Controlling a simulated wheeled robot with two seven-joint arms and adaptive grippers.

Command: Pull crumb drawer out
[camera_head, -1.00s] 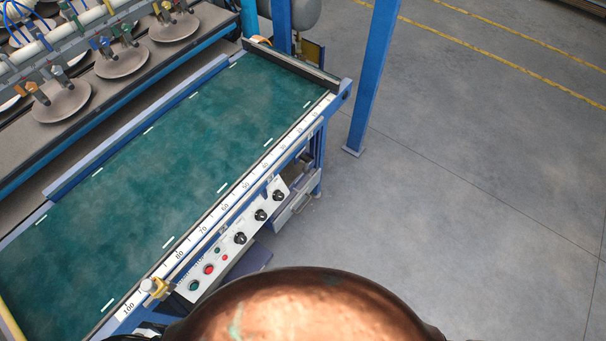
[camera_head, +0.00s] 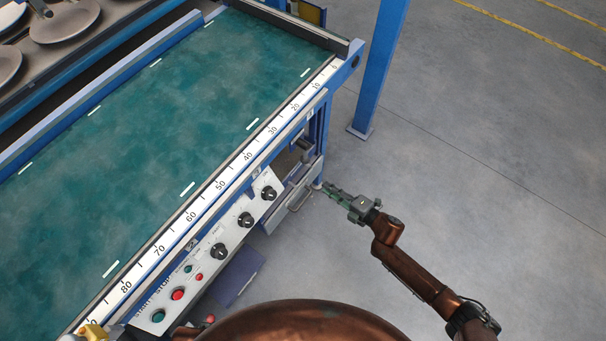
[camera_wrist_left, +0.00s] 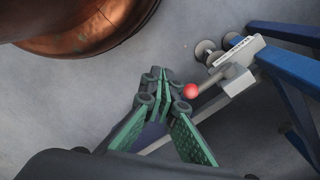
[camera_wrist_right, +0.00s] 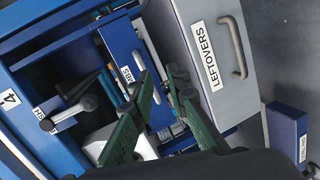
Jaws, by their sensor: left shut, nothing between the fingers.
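The crumb drawer is a blue front with a label partly reading "MBS" (camera_wrist_right: 125,62) in the right wrist view, left of my right gripper (camera_wrist_right: 163,75). In the head view, the right gripper (camera_head: 333,190) hovers by the table's lower right end. My left gripper (camera_wrist_left: 163,80) is shut and empty in the left wrist view, close beside a red ball knob (camera_wrist_left: 191,91) on a lever.
A grey LEFTOVERS drawer (camera_wrist_right: 203,55) with a bar handle (camera_wrist_right: 236,45) is right of the crumb drawer. A blue box (camera_wrist_right: 287,135) stands at lower right.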

